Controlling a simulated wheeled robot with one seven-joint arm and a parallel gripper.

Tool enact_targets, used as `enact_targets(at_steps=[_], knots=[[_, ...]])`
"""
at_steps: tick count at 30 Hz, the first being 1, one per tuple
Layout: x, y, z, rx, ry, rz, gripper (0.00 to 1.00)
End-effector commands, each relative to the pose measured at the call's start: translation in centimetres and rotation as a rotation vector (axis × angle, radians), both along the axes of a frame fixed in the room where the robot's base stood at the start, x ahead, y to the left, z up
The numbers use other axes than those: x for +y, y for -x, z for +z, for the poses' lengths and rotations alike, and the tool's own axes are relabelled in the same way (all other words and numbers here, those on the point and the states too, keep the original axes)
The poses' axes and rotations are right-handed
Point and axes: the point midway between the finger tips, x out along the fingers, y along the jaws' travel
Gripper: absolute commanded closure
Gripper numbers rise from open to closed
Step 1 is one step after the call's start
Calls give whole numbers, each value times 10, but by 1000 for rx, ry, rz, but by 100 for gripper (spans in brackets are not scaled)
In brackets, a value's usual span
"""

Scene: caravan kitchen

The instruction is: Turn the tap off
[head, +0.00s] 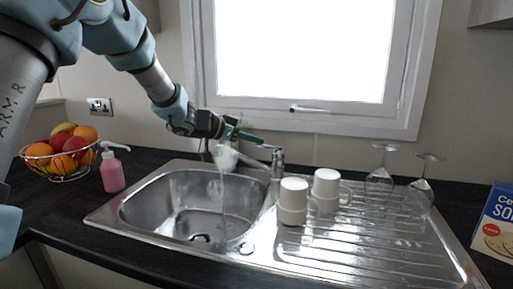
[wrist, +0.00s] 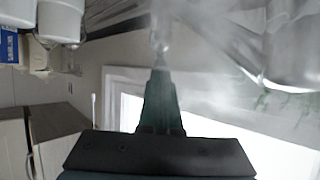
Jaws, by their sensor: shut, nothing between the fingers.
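The chrome tap (head: 277,162) stands at the back edge of the sink, its spout reaching left over the bowl. A thin stream of water (head: 222,195) falls from the spout end into the bowl, so the tap is running. My gripper (head: 258,140) is shut and empty, just above the spout and close to the lever at the tap's top. In the wrist view the shut fingers (wrist: 162,72) point at a chrome part of the tap (wrist: 160,38). I cannot tell whether they touch it. A pale haze blurs that view.
Two white mugs (head: 292,201) (head: 326,190) and two upturned glasses (head: 380,178) (head: 420,192) stand on the drainer right of the tap. The window (head: 300,60) is close behind. A pink soap bottle (head: 112,172) and fruit bowl (head: 62,165) stand left. A blue box (head: 497,225) is far right.

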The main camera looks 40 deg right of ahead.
Motion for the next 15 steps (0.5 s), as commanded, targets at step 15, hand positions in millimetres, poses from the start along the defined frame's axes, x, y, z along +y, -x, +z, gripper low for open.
enact_targets(at_steps=[15], knots=[[6,-1,-12,19,121,1,100]])
